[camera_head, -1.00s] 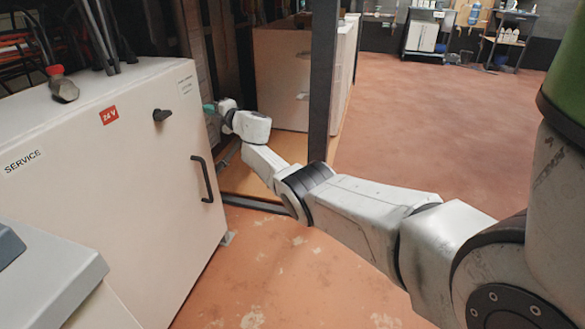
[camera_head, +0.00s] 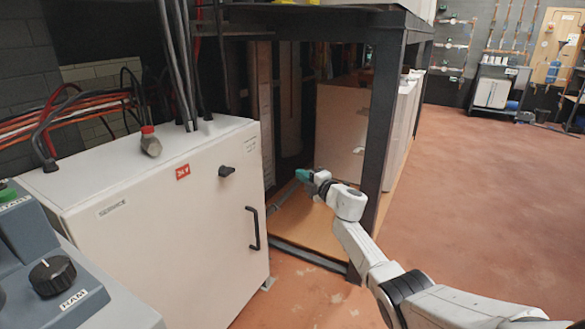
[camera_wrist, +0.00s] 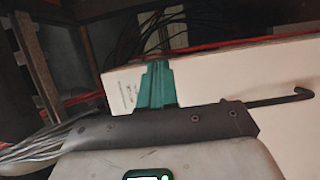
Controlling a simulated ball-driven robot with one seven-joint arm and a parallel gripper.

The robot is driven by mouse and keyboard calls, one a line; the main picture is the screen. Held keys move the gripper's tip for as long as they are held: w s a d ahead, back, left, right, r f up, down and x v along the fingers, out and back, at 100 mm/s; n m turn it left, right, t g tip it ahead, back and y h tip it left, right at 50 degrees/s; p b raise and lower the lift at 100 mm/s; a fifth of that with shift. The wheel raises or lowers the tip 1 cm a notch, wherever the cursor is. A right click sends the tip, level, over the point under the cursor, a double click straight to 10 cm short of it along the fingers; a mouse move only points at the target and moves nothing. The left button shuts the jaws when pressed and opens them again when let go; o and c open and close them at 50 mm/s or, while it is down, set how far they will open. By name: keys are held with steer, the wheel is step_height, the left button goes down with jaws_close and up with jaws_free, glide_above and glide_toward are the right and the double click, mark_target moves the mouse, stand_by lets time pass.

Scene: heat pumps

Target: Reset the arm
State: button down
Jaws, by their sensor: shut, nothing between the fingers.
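My gripper (camera_head: 304,176) is at the end of my outstretched white arm, in front of the dark metal frame's opening and to the right of the white cabinet. Its teal fingers also show in the wrist view (camera_wrist: 157,86); they are together with nothing between them. In the wrist view the white cabinet (camera_wrist: 290,75) lies beyond the fingers, with its dark handle (camera_wrist: 285,98) at the right. I see no contact between the fingers and the cabinet.
The white cabinet (camera_head: 170,240) has a black handle and a red label. A dark frame post (camera_head: 382,130) stands close to my arm. A grey control box (camera_head: 65,265) with a knob is at the lower left. Open reddish floor (camera_head: 490,190) lies to the right.

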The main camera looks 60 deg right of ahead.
steer(key=shift+s, duration=0.35)
